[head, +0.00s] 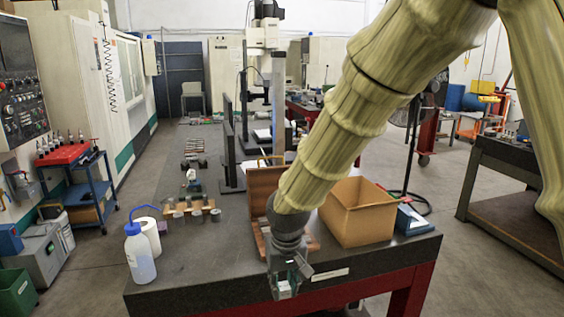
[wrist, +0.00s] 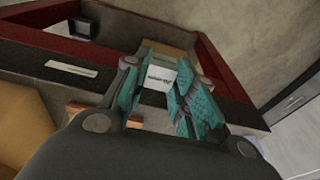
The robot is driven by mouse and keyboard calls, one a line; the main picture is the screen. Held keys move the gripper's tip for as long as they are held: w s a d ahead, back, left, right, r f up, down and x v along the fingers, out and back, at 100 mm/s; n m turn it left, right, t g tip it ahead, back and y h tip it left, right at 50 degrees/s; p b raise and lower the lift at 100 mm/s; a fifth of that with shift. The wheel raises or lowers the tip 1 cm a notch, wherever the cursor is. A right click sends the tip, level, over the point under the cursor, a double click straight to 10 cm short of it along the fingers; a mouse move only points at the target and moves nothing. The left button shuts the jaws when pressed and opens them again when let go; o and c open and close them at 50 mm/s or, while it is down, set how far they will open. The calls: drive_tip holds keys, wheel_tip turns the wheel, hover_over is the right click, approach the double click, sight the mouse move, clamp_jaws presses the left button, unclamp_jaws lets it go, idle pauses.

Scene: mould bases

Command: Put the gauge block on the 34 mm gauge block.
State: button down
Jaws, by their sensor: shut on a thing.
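My gripper (head: 283,281) points down at the front edge of the table, in front of its dark side face. In the wrist view its teal-padded fingers (wrist: 168,92) are closed around a small pale block with dark print, the gauge block (wrist: 161,76). The block also shows as a light patch at the fingertips in the head view (head: 285,288). I cannot pick out the 34 mm gauge block in either view. An open wooden case (head: 264,182) stands on the table behind my gripper, and my arm hides part of it.
A cardboard box (head: 358,222) stands right of my gripper on the dark table (head: 206,273), with a blue item (head: 411,220) beside it. A wash bottle (head: 140,255), a white roll (head: 150,232) and a wooden board with several cylinders (head: 178,209) are at left.

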drive_tip(key=s+d+f+m, duration=0.1)
drive_tip(key=d+f, duration=0.7)
drive_tip(key=f, duration=0.4)
drive_tip(key=s+d+f+m, duration=0.2)
drive_tip(key=d+f, duration=0.7)
drive_tip(key=f, duration=0.3)
drive_tip(key=shift+s+f, duration=0.15)
drive_tip(key=shift+s, duration=0.05)
drive_tip(key=shift+s, duration=0.1)
